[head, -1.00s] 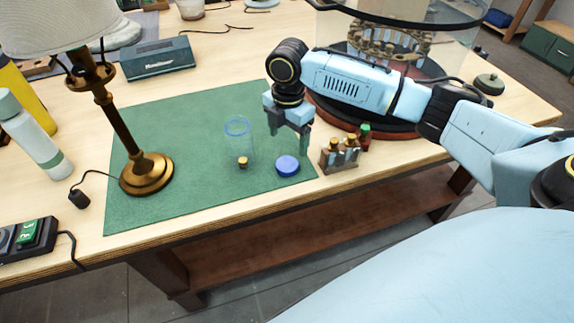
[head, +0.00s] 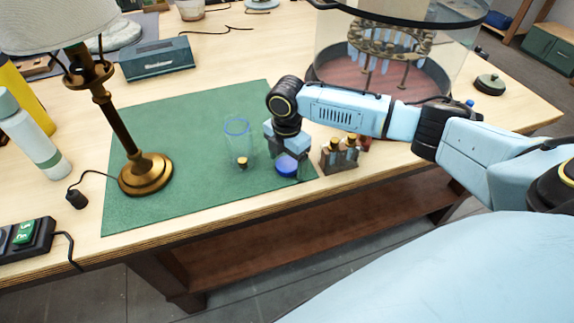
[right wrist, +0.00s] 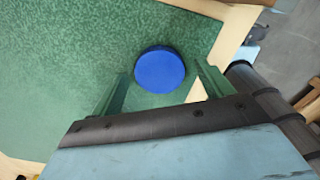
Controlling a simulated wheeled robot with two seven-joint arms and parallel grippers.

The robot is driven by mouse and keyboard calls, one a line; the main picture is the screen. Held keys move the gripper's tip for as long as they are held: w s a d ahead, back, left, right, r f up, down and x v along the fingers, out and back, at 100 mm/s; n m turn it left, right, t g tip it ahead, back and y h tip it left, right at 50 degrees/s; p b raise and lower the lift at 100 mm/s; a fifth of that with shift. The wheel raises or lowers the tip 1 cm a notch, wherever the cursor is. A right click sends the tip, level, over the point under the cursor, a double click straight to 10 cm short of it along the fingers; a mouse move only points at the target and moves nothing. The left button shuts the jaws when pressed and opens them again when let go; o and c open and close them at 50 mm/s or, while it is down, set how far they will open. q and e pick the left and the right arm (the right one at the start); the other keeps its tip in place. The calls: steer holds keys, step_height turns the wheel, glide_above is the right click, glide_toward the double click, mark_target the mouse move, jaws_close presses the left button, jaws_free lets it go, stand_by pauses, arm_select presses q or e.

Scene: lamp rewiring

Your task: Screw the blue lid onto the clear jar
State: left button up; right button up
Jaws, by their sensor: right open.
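The blue lid (head: 287,166) lies flat on the green mat near its right front corner. The clear jar (head: 238,145) stands upright and open on the mat, left of the lid, with a small brass-coloured piece showing at its bottom. My right gripper (head: 289,160) points down over the lid and partly hides it. In the right wrist view the lid (right wrist: 160,69) lies between the spread fingers of the gripper (right wrist: 162,88), with a gap to each finger. My left gripper is out of view.
A rack of small bottles (head: 340,155) stands close right of the lid. A brass lamp (head: 146,174) stands on the left of the mat (head: 190,195). A large glass tank (head: 390,50) is behind my right arm.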

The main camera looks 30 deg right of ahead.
mark_target(287, 164)
steer(key=shift+f, duration=0.15)
steer(key=c, duration=1.1)
steer(key=shift+o, duration=0.2)
step_height(287, 164, up, 10)
steer(key=p, duration=0.1)
